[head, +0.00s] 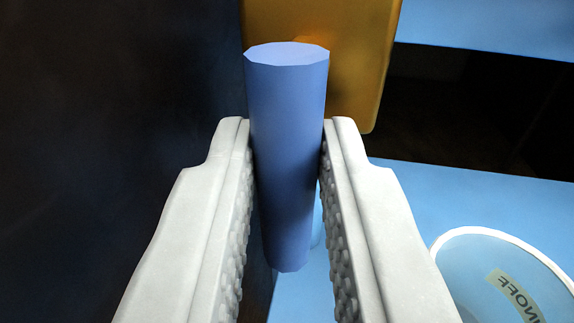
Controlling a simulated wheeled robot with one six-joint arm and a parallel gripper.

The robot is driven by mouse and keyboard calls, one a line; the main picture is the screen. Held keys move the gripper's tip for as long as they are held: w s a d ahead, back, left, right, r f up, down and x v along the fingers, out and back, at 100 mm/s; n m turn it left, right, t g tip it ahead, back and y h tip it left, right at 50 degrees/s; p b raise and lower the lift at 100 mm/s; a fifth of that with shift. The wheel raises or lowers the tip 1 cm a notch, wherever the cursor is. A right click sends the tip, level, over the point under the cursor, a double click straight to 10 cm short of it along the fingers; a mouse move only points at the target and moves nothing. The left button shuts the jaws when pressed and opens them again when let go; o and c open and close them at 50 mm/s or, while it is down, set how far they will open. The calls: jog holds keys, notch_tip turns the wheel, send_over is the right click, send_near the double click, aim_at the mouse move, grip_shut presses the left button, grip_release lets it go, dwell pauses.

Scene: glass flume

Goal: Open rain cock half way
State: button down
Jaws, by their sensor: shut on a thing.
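A blue cylindrical handle (288,160) stands upright in the middle of the head view, and I take it to be the rain cock's handle. My gripper (288,150) is shut on it, with one pale, ridged finger against each side. The handle's flat top end sticks out beyond the fingertips. Its lower end shows between the fingers. What the handle joins to is hidden, so I cannot tell how far the cock is turned.
An orange-yellow block (360,60) is behind the handle at the top. A round, white-rimmed container (505,275) with a label, partly legible as "NOFF", is at the lower right. Light blue surfaces (400,200) lie at right. A dark area fills the left.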

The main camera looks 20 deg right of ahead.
jog(key=n, duration=0.2)
jog(key=n+g, duration=0.1)
jog(key=n, duration=0.1)
jog(key=shift+s+d+r, duration=0.2)
jog(key=shift+d, duration=0.1)
jog(key=shift+s+d+r+n+g, duration=0.1)
jog(key=shift+n+g, duration=0.1)
jog(key=shift+n, duration=0.55)
jog(key=shift+d+r+n+g, duration=0.1)
jog(key=shift+n+g, duration=0.1)
jog(key=shift+n, duration=0.55)
jog(key=c, duration=1.3)
grip_release()
jog(key=shift+a, duration=0.1)
jog(key=shift+c, duration=0.2)
jog(key=v, duration=1.7)
jog(key=shift+s, duration=0.2)
